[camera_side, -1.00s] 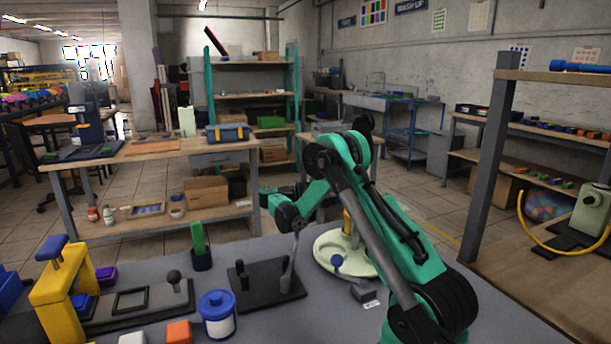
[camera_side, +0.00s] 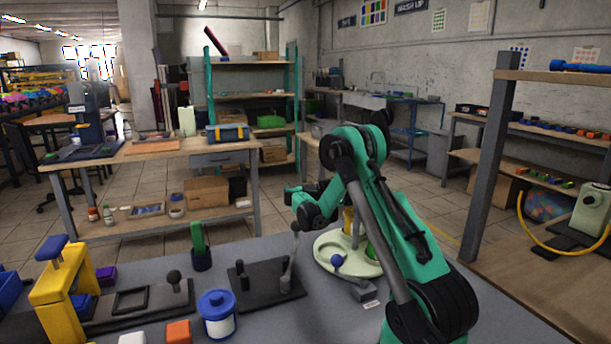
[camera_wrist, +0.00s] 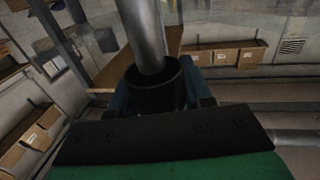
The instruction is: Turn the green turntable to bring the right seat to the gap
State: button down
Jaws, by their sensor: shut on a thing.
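The pale green turntable (camera_side: 326,243) lies flat on the grey table, to the right of the black base plate (camera_side: 262,292). It carries a blue ball knob (camera_side: 337,260), a yellow piece (camera_side: 348,220) and a green piece (camera_side: 371,251); my arm partly covers it. A grey lever (camera_side: 289,264) stands on the plate beside it. My gripper (camera_side: 299,222) is at the lever's upper end. In the wrist view, it is shut on a dark round piece (camera_wrist: 155,92) around a silver rod (camera_wrist: 145,35). The fingertips are too small to see clearly in the side view.
A blue-lidded jar (camera_side: 217,314), an orange block (camera_side: 178,332) and a dark cup with a green item (camera_side: 201,258) stand left of the plate. A yellow press (camera_side: 62,290) is at far left. A small grey block (camera_side: 363,290) sits before the turntable.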

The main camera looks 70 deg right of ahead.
jog(key=shift+w+n+t+h, duration=0.1)
jog(key=shift+n+t+h, duration=0.4)
jog(key=shift+h, duration=0.2)
jog(key=shift+w+d+n+t+h, duration=0.1)
jog(key=shift+w+n+t+h, duration=0.05)
jog(key=shift+n+t+h, duration=1.35)
jog(key=shift+w+d+n+t+h, duration=0.15)
jog(key=shift+n+t+h, duration=0.4)
jog(key=shift+n+t, duration=1.05)
jog(key=shift+w+d+n+t+h, duration=0.15)
jog(key=shift+n+t+h, duration=0.85)
jog(key=shift+t, duration=1.2)
jog(key=shift+w+a+t, duration=0.1)
jog(key=shift+t, duration=0.3)
jog(key=shift+c, duration=1.9)
grip_release()
notch_tip(320, 180, up, 20)
